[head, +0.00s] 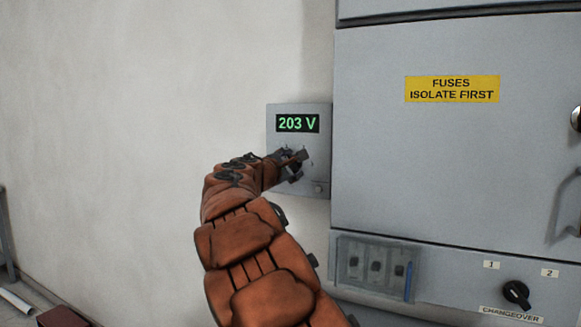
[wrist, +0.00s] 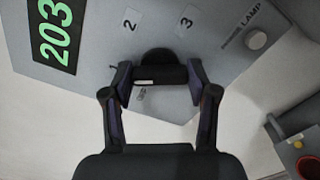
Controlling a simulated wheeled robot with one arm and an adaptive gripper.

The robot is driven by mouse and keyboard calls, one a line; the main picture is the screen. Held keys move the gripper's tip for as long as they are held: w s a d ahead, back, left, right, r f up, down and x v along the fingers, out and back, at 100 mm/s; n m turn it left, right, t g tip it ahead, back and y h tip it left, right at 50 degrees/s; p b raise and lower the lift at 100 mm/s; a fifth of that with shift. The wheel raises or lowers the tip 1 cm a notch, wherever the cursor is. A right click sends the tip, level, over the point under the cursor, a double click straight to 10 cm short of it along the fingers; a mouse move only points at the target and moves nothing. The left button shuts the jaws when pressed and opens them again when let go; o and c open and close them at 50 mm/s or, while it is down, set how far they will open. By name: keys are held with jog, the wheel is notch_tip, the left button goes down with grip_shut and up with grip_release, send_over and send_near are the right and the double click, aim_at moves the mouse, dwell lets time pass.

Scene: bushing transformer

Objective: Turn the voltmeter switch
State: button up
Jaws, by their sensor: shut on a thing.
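The voltmeter panel (head: 321,131) is a grey box on the wall, with a green display (head: 297,123) reading 203 V. My gripper (head: 292,160) is at the panel's front, below the display, and covers most of the switch in the head view. In the wrist view my gripper (wrist: 160,78) is shut on the black voltmeter switch (wrist: 158,58), with one finger on each side of the knob. Marks 2 (wrist: 130,24) and 3 (wrist: 186,24) show on the panel near the knob. The knob's pointer direction is hard to tell.
A phase lamp (wrist: 256,40) sits on the panel near the switch. A large grey cabinet (head: 460,160) with a yellow fuses label stands close on the right. Below are a small switch box (head: 376,267) and a black changeover knob (head: 516,293). The wall to the left is bare.

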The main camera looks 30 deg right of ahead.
jog(key=o, duration=1.2)
jog(key=shift+c, duration=0.2)
jog(key=shift+a, duration=0.1)
jog(key=v, duration=1.2)
jog(key=shift+f, duration=0.1)
